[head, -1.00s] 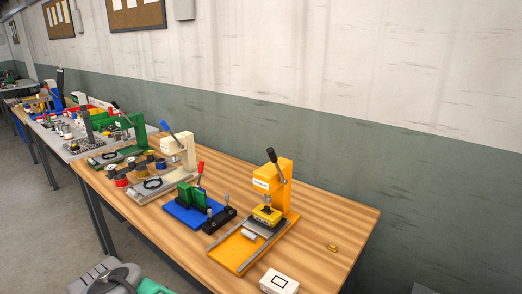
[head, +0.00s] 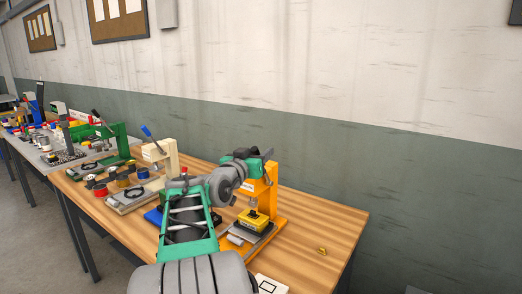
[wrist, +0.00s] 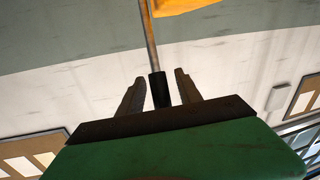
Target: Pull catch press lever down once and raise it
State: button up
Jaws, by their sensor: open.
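An orange press (head: 271,197) stands near the right of the wooden bench, its label too small to read. A yellow block (head: 253,219) sits under its ram. My gripper (head: 262,156) is at the top of this press, around the upper end of its lever; my arm partly hides the press. In the wrist view the lever is a thin metal rod with a black grip (wrist: 158,90). The grip stands between the two open fingers of my gripper (wrist: 160,79), with a visible gap on each side. The lever is raised.
A cream press (head: 160,156) with a blue-gripped lever and a green press (head: 121,144) stand further left. A blue fixture (head: 154,215) is mostly hidden behind my arm. A small brass part (head: 322,251) lies on the clear right part of the bench (head: 335,222).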

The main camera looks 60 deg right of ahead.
jog(key=shift+d, duration=0.7)
jog(key=shift+c, duration=0.4)
grip_shut()
dwell(0.5)
